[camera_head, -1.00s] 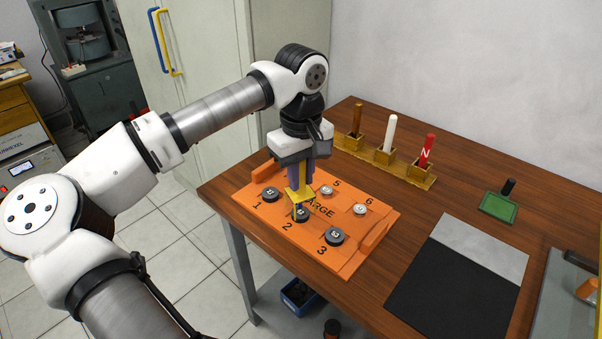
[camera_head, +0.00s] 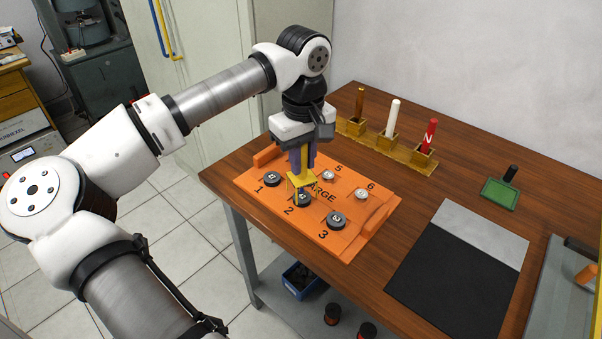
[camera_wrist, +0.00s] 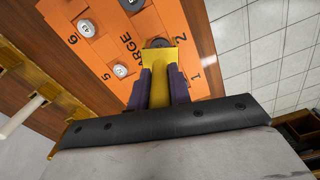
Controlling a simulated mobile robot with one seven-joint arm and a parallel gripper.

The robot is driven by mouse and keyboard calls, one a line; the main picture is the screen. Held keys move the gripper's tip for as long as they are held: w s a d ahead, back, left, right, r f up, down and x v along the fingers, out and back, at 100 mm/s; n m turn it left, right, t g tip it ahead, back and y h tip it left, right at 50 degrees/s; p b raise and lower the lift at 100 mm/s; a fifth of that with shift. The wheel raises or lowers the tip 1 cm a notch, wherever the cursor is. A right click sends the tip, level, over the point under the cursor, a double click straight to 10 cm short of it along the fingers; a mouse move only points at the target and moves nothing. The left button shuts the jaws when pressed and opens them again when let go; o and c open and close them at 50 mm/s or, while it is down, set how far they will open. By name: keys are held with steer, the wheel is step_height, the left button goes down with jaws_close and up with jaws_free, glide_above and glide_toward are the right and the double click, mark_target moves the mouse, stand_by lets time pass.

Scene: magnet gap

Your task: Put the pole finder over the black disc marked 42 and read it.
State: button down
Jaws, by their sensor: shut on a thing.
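The yellow pole finder (camera_head: 300,182) is held upright in my gripper (camera_head: 302,163), shut on its stem. It also shows in the wrist view (camera_wrist: 160,78) between my purple fingers. Its wide lower frame is at the black disc by label 2 (camera_head: 304,200); the disc's edge shows beyond the frame in the wrist view (camera_wrist: 158,43). I cannot tell whether they touch. Other black discs lie by label 1 (camera_head: 271,179) and label 3 (camera_head: 336,220).
The orange board (camera_head: 290,216) has raised end blocks and silver discs by labels 5 (camera_head: 328,175) and 6 (camera_head: 361,194). Behind it stands a holder (camera_head: 409,163) with brown, white and red rods. A green pad (camera_head: 499,194) and a black-grey mat (camera_head: 440,278) lie to the right.

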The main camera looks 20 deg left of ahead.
steer(key=shift+r+p, duration=2.05)
steer(key=shift+r, duration=1.05)
steer(key=shift+f, duration=0.1)
